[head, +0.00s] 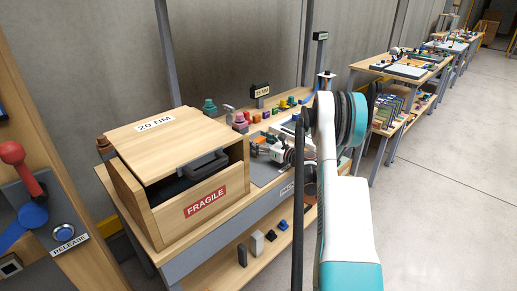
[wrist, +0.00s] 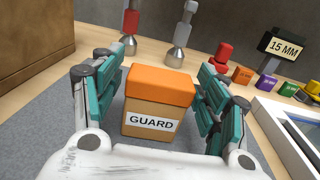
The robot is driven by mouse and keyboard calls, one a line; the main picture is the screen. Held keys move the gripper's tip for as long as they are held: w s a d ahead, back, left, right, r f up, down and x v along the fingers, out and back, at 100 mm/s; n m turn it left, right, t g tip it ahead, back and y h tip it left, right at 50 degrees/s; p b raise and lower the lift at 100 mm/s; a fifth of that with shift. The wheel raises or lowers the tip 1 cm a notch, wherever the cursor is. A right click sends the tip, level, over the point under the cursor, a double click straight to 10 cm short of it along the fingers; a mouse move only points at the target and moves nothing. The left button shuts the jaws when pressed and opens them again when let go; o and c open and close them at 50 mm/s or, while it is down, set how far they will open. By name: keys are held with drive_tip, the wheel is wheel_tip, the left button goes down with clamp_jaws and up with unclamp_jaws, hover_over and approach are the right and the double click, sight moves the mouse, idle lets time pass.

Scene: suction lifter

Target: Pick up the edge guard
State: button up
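The edge guard (wrist: 155,105) is a small block with an orange top and a tan front labelled GUARD. It stands upright on the grey mat in the wrist view. My gripper (wrist: 158,78) is open, with one teal finger on each side of the guard and narrow gaps between. In the head view my gripper (head: 279,150) is low over the bench mat, and a bit of the guard's orange top (head: 260,139) shows beside it. The guard's lower part is hidden there.
A wooden box (head: 195,185) marked FRAGILE stands left of my gripper. Behind the guard are suction-cup tools (wrist: 180,40) with metal cups. Small coloured blocks (wrist: 242,75) and a 15 MM sign (wrist: 285,47) are at the right, with a white-framed tray (wrist: 290,135) nearer.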

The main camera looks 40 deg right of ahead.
drive_tip(key=c, duration=0.6)
